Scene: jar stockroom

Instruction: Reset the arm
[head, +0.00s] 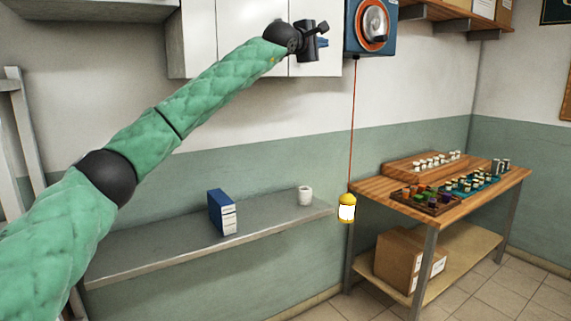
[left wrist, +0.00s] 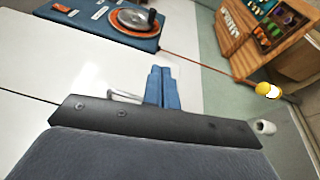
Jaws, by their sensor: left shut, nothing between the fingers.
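My left arm, in a green quilted sleeve, reaches up across the head view from the lower left. My left gripper (head: 322,43) is at its end, in front of the white wall cabinet (head: 218,38) and just left of the blue wall-mounted reel (head: 357,40). The left wrist view shows its blue fingers (left wrist: 162,88) together with nothing between them, over the white cabinet doors. My right gripper is in neither view.
A yellow-capped pendant (head: 347,208) hangs on a red cord from the reel. Below, a grey shelf (head: 150,240) holds a blue binder (head: 221,212) and a white cup (head: 305,195). At right stands a wooden table (head: 385,187) with trays of small jars; a cardboard box (head: 405,262) sits underneath.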

